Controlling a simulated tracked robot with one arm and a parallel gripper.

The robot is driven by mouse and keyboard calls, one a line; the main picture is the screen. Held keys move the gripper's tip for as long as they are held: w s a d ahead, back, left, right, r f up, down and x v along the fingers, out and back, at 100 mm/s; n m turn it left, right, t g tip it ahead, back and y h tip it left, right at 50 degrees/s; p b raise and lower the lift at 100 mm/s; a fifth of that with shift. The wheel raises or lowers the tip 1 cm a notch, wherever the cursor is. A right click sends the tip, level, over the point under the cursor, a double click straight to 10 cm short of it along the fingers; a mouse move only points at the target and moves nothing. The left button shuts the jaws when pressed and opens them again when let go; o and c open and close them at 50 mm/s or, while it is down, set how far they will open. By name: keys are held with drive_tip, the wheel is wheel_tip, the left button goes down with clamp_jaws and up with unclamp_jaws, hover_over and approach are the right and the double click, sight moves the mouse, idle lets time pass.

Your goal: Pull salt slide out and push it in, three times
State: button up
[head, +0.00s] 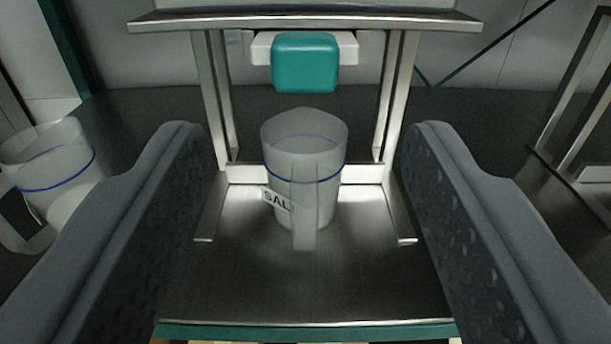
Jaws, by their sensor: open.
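The salt slide shows as a teal block (304,63) on a pale bar (261,48) under a metal shelf, between metal uprights. My gripper (302,150) is open, its two dark grey fingers wide apart at left and right. The teal block lies beyond the fingertips, centred between them, and nothing touches it. A translucent jug (304,160) with a blue line and a label reading "SAL" stands upright below the block, between the fingers and apart from both. Part of the label is cut off from view.
A second translucent jug (47,165) with a blue line stands at the left, partly behind my left finger. The metal shelf (303,20) spans the top. Metal frame bars (575,90) stand at the right. The metal plate (300,290) in front of the jug is bare.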

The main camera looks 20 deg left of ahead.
drive_tip(key=v, duration=0.6)
idle(0.4)
